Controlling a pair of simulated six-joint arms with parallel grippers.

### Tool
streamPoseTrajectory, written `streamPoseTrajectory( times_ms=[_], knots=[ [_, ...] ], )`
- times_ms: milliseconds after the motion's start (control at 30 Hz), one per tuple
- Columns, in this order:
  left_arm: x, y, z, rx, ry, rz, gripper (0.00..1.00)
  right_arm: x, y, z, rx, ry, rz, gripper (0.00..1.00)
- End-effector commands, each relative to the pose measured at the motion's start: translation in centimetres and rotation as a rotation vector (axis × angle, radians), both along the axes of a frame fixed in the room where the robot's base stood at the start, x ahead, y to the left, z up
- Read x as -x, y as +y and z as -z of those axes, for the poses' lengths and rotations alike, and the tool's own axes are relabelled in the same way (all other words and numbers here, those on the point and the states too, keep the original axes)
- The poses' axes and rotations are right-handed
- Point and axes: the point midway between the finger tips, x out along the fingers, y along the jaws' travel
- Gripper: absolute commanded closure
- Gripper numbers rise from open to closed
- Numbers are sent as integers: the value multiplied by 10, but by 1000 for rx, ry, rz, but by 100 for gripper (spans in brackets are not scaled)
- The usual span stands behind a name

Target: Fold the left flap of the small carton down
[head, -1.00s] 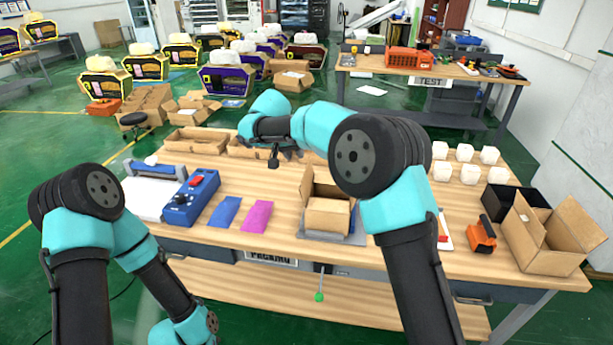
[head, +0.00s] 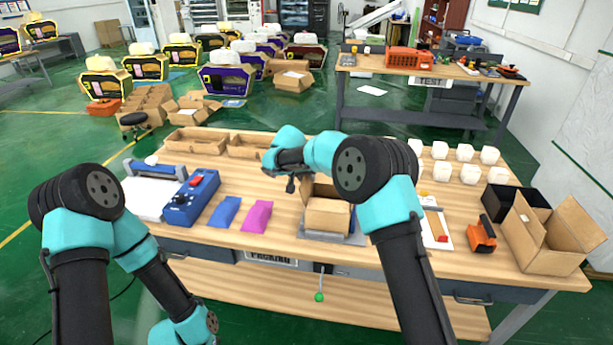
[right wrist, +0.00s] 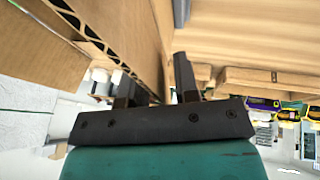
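The small brown carton (head: 327,214) sits on a grey plate (head: 318,238) at the middle front of the table. A cardboard panel stands up behind its front part, and my right arm hides its right side. My right gripper (head: 291,186) is at the carton's left, pointing down. In the right wrist view its two dark fingers (right wrist: 157,78) are apart beside cardboard panels (right wrist: 135,30); one panel reaches close to the gap, but I cannot tell whether it touches. My left gripper is out of view; only the left arm shows.
A blue box with a red button (head: 190,199), a blue sheet (head: 225,211) and a magenta sheet (head: 257,215) lie left of the carton. A large open carton (head: 545,240) and an orange tool (head: 482,237) are at the right.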

Motion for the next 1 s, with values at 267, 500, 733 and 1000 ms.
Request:
streamPoseTrajectory(
  times_ms=[267, 500, 733, 1000],
  knots=[
    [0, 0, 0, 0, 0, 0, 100, 0, 0, 0, 0, 0, 0, 79],
    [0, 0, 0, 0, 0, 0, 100, 0, 0, 0, 0, 0, 0, 100],
    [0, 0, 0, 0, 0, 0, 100, 0, 0, 0, 0, 0, 0, 100],
    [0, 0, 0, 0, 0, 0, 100, 0, 0, -1, -1, 0, 1, 100]
  ],
)
